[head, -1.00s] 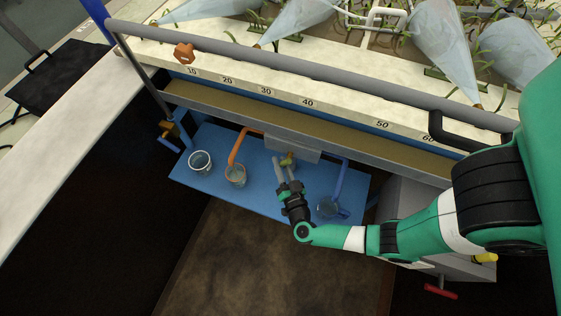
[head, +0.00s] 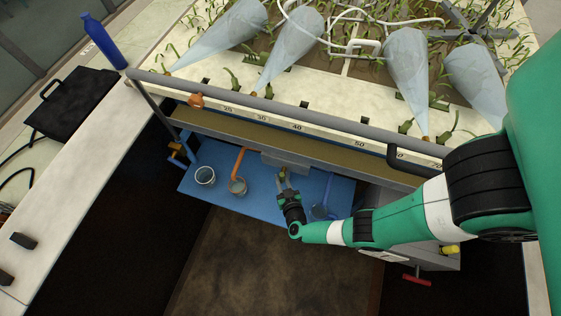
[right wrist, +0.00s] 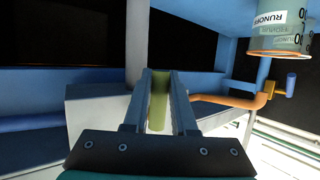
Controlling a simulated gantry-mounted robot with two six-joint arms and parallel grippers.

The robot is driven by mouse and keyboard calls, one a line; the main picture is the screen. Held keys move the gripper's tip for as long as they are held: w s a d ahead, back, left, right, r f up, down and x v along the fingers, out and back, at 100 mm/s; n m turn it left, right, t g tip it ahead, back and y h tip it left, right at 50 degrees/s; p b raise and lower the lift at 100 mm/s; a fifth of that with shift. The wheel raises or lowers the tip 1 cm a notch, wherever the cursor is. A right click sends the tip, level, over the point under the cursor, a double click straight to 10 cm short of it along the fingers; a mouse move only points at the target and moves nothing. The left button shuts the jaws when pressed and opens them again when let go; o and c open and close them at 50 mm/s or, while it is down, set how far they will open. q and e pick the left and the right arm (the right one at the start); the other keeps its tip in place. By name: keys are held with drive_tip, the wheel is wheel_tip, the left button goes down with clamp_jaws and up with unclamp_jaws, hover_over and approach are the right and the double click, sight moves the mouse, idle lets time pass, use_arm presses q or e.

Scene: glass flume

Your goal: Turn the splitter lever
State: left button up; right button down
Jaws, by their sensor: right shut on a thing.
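The splitter lever is a short olive-green handle (right wrist: 159,103). In the right wrist view it stands between the two fingers of my right gripper (right wrist: 162,90), which is shut on it. In the head view my right gripper (head: 283,178) reaches up to the front of the grey splitter box (head: 286,163), below the flume; the lever is mostly hidden there by the fingers. An orange pipe (head: 239,161) leaves the box on the left and a blue pipe (head: 327,189) is on the right. My left gripper is not in view.
On the blue shelf (head: 223,207) stand a cup (head: 205,176) at the left, a cup (head: 238,187) under the orange pipe and a cup (head: 320,211) by the blue pipe. A grey rail (head: 250,101) runs above. A red handle (head: 416,281) is at lower right.

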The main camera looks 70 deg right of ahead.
idle(0.4)
drive_tip(key=c, duration=0.7)
unclamp_jaws()
drive_tip(key=shift+c, duration=0.2)
drive_tip(key=shift+s+a+r, duration=0.15)
drive_tip(key=shift+a+r, duration=0.05)
drive_tip(key=shift+a, duration=0.1)
drive_tip(key=p+v, duration=0.4)
drive_tip(key=v, duration=0.7)
drive_tip(key=shift+f, duration=0.1)
